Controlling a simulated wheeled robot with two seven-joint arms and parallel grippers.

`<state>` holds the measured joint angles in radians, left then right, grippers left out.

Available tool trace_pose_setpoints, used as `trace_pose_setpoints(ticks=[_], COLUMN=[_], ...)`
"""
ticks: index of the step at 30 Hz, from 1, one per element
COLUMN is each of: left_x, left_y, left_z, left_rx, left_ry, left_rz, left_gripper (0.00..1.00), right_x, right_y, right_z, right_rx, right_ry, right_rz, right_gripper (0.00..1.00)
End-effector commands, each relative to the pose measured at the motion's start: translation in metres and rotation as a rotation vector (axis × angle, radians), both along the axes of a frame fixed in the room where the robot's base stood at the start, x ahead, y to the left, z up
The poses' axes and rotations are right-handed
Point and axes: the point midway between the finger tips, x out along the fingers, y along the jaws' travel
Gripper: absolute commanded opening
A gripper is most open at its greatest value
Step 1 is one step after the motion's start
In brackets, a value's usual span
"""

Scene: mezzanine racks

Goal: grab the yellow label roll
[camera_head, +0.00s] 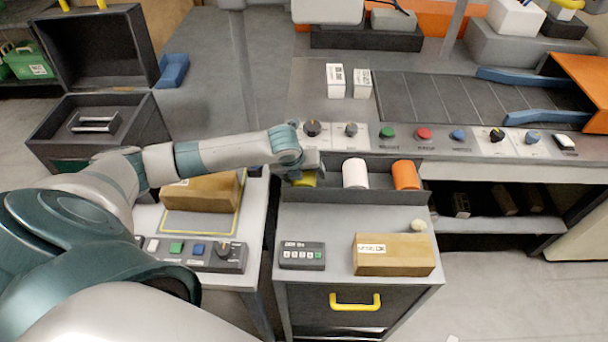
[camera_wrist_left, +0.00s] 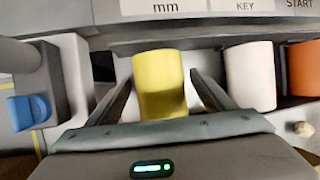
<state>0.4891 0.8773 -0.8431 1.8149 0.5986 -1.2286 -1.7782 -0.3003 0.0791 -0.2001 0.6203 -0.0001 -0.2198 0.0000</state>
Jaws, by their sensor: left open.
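The yellow label roll (camera_head: 305,180) stands in the dark rack at the back of the small cabinet, partly hidden by my left gripper (camera_head: 307,168). In the left wrist view the yellow roll (camera_wrist_left: 160,68) shows between the two fingers of my left gripper (camera_wrist_left: 163,80). The fingers are open, one on each side, with a visible gap to the roll. A white roll (camera_head: 355,174) and an orange roll (camera_head: 405,175) stand to the right of the yellow one. My right gripper is not in view.
The rack (camera_head: 380,196) has a low front wall. A control panel (camera_head: 450,139) with knobs and buttons runs behind it. A brown box (camera_head: 394,255) and a small keypad (camera_head: 302,256) lie on the cabinet top. Another brown box (camera_head: 200,192) sits to the left.

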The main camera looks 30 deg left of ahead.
Motion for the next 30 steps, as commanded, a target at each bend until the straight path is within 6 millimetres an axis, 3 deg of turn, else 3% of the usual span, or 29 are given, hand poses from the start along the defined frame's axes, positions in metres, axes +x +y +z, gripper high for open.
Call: trace_pose_setpoints(ticks=[13,14,20,30], left_x=[0.0003,0.0003,0.0003,0.0009], left_y=[-0.0001,-0.0001,0.0000,0.0001], left_z=[-0.0007,-0.0007,-0.0006,0.0017], left_rx=[0.000,0.000,0.000,0.000], left_ry=[0.000,0.000,0.000,-0.001], left_rz=[0.000,-0.001,-0.001,0.000], left_gripper=[0.75,0.73,0.25,0.24], right_x=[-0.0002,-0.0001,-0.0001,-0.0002], right_y=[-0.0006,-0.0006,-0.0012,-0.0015], right_z=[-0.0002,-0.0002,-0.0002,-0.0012], right_rx=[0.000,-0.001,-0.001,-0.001], right_ry=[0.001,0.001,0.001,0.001], right_rz=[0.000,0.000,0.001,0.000], right_gripper=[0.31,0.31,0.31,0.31])
